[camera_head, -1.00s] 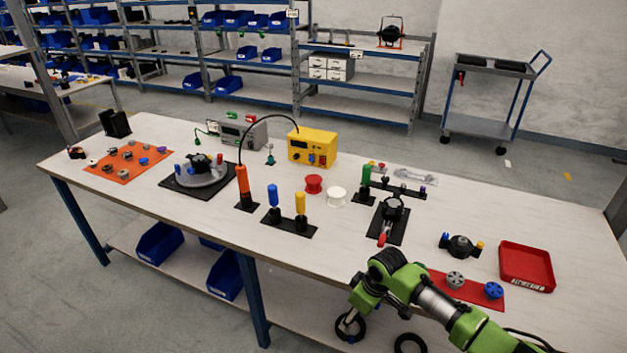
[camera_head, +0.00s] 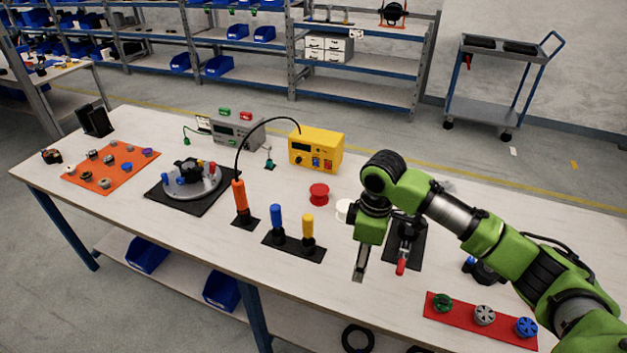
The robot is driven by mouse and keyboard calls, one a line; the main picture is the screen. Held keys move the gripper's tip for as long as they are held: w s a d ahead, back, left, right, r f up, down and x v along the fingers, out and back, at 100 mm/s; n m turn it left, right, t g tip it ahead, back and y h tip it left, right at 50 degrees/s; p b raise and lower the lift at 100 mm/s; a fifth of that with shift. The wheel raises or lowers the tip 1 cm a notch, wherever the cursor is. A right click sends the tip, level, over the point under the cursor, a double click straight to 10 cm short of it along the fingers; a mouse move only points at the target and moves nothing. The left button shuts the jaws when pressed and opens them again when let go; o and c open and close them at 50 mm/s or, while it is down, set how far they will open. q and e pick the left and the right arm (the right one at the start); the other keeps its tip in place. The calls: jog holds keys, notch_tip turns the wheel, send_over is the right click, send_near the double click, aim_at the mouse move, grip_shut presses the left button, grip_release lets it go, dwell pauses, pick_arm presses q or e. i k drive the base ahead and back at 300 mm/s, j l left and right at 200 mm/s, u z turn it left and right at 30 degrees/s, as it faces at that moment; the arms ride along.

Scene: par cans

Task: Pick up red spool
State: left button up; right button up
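The red spool (camera_head: 319,194) stands on the workbench in the head view, in front of the yellow power box and left of the white spool (camera_head: 343,209). The white spool is partly hidden by my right arm. My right gripper (camera_head: 359,275) points down over the bench, to the right of and nearer than the red spool, apart from it. Its fingers look narrow from this side, and I cannot tell whether they are open. My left gripper is not in view.
Orange, blue and yellow handled tools (camera_head: 278,222) stand upright in black bases left of my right gripper. The yellow power box (camera_head: 315,152) is behind the red spool. A black fixture (camera_head: 405,240) and a red mat (camera_head: 470,318) with several knobs lie to the right.

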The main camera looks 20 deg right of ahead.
aim_at(319, 191)
jog(key=i, duration=1.3)
